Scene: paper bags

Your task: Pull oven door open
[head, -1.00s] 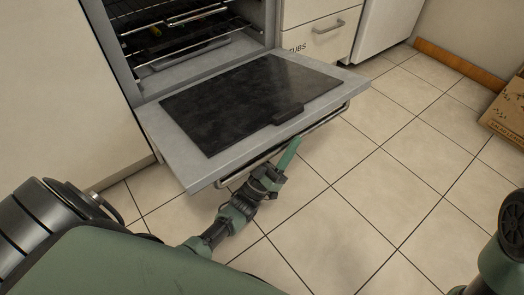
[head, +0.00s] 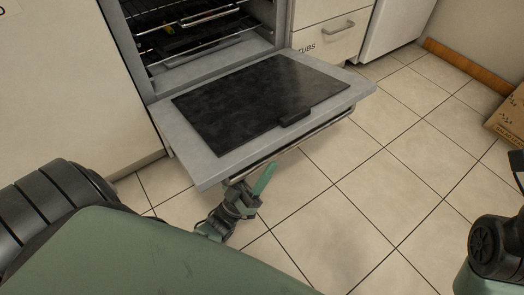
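The oven door (head: 190,145) is folded down, lying about flat in front of the oven, with its dark glass panel facing up. Its bar handle (head: 318,131) runs along the front edge, partly hidden below it. My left gripper (head: 247,180) is just in front of and below the door's front edge, near the left end of the handle. Its green finger points up and to the right, apart from the other finger, and nothing shows between them. Whether it touches the handle is unclear. My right arm is at the right edge; its fingers cannot be made out.
The oven cavity (head: 200,60) is open and shows wire racks. A drawer (head: 325,35) with a metal handle is to its right, and a pale cabinet (head: 70,90) to its left. A cardboard box (head: 508,118) stands at the far right. The tiled floor (head: 370,200) is clear.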

